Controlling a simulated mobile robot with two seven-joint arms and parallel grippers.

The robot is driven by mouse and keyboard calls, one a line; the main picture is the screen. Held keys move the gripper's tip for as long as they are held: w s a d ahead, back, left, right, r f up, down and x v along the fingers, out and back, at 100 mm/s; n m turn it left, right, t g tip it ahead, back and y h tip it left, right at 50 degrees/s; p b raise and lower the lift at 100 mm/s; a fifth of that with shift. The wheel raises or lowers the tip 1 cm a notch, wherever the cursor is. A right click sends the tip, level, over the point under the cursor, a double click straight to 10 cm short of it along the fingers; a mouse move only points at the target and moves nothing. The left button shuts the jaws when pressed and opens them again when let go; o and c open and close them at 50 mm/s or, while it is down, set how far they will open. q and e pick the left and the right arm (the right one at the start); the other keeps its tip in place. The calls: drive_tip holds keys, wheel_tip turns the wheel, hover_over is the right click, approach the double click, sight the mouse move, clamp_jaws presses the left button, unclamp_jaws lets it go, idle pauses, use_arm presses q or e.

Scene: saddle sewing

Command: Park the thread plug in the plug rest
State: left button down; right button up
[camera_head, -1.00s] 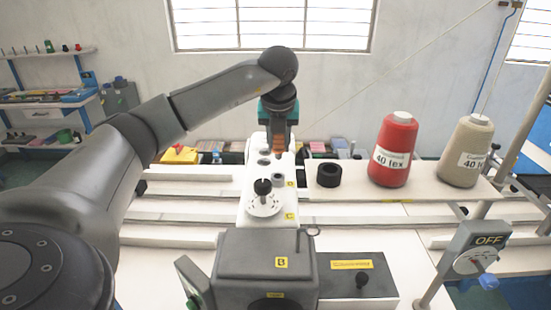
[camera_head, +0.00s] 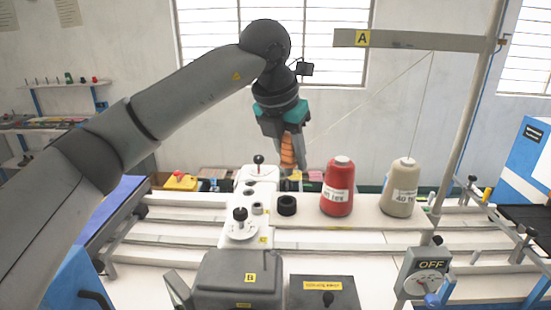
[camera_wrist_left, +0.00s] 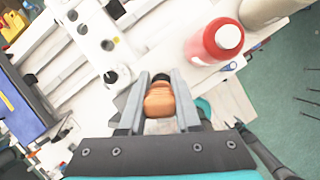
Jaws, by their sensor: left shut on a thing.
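The thread plug (camera_head: 288,151), with a ribbed orange-brown wooden grip, is held upright and slightly tilted in my left gripper (camera_head: 292,160). The gripper is shut on it, above and behind the sewing machine's white arm. In the left wrist view the plug (camera_wrist_left: 159,101) sits between the two grey fingers, with a dark part beyond it. A thin thread runs from the guide bar marked A (camera_head: 410,40) down towards the gripper. A black ring-shaped cup (camera_head: 287,205) stands left of the red cone; I cannot tell whether it is the plug rest. My right gripper is out of view.
A red thread cone (camera_head: 337,187) and a beige cone (camera_head: 401,188) stand on the white shelf. The white machine arm (camera_head: 254,187) carries black knobs. A dark box marked B (camera_head: 238,275) and an OFF switch (camera_head: 425,275) are in front.

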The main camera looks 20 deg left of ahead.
sight(292, 197)
use_arm(q)
drive_tip(key=shift+w, duration=0.1)
drive_tip(key=shift+f, duration=0.1)
drive_tip(key=shift+f+b, duration=0.95)
drive_tip(key=shift+b, duration=0.05)
drive_tip(key=shift+f+b, duration=1.25)
drive_tip(key=shift+f, duration=0.3)
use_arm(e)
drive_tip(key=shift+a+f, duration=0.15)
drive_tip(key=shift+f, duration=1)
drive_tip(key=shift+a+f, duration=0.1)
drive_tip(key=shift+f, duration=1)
use_arm(q)
drive_tip(key=shift+b, duration=0.3)
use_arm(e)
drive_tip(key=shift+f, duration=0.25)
use_arm(q)
drive_tip(key=shift+f+b, duration=1.2)
drive_tip(key=shift+f, duration=0.25)
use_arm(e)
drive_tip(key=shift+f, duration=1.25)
use_arm(q)
drive_tip(key=shift+f, duration=0.25)
drive_tip(key=c, duration=0.6)
unclamp_jaws()
drive_tip(key=shift+o, duration=0.4)
drive_tip(key=shift+a, duration=0.15)
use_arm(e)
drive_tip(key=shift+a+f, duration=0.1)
